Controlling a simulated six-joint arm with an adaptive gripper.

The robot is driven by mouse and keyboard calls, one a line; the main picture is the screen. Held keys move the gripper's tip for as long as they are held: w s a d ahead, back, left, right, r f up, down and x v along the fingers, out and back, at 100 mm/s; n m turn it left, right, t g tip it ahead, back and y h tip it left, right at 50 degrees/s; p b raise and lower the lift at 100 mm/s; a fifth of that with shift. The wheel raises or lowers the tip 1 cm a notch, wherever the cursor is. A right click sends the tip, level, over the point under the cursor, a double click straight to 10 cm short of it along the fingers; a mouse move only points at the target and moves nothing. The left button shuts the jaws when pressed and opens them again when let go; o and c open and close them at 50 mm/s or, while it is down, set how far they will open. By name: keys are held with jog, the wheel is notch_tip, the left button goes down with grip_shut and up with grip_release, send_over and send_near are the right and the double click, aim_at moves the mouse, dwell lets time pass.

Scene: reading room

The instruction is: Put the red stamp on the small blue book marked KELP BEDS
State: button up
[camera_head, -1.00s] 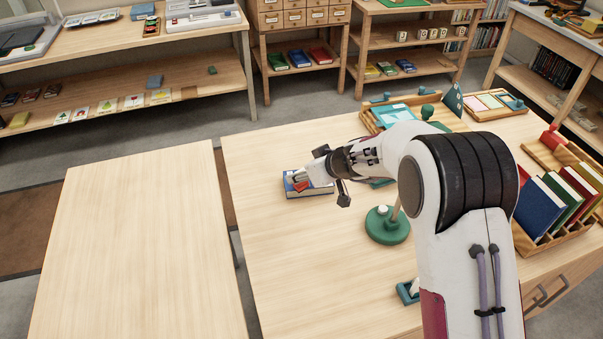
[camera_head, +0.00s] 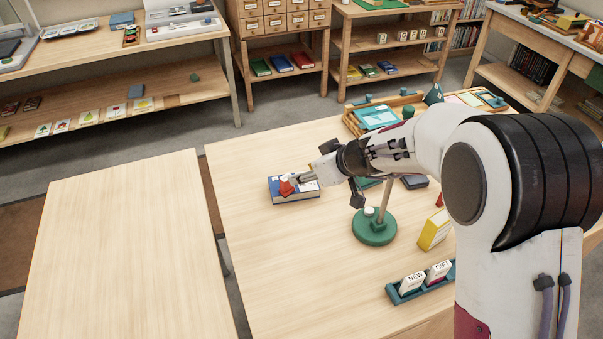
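A blue book (camera_head: 296,196) with pale page edges lies flat near the left edge of the main table. Its title is too small to read. A small red piece, seemingly the red stamp (camera_head: 287,187), is at the book's left part, at the tip of my gripper (camera_head: 299,180). It looks tilted, and I cannot tell whether it touches the cover. My gripper reaches in from the right, low over the book. Its fingers are small and partly overlap the red piece, so I cannot tell whether they grip it.
A green round base with a post (camera_head: 374,228) stands right of the book. A yellow box (camera_head: 434,230) and a teal holder with NEW and GIFT cards (camera_head: 422,283) lie nearer. A wooden tray (camera_head: 350,122) is behind. The table's front left is clear.

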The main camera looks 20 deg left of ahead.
jog(key=shift+s+d+r, duration=0.1)
jog(key=shift+d+r, duration=0.15)
jog(key=shift+r, duration=0.05)
dwell(0.9)
jog(key=s+d+f+m+g+h, duration=0.1)
jog(key=s+d+m+g+h, duration=0.15)
jog(key=s+d+m, duration=0.55)
jog(key=s+d+r+m+t+h, duration=0.1)
jog(key=s+d+r, duration=0.4)
jog(key=d, duration=0.6)
jog(key=s+d+r+m+t+h, duration=0.2)
jog(key=s+d+r, duration=0.3)
jog(key=s+d, duration=0.4)
jog(key=s+d+r+m+t+h, duration=0.1)
jog(key=s+d, duration=0.6)
jog(key=d, duration=0.8)
jog(key=shift+s+r+m+t+h, duration=0.35)
jog(key=shift+r+m+h, duration=0.5)
jog(key=shift+r, duration=1.05)
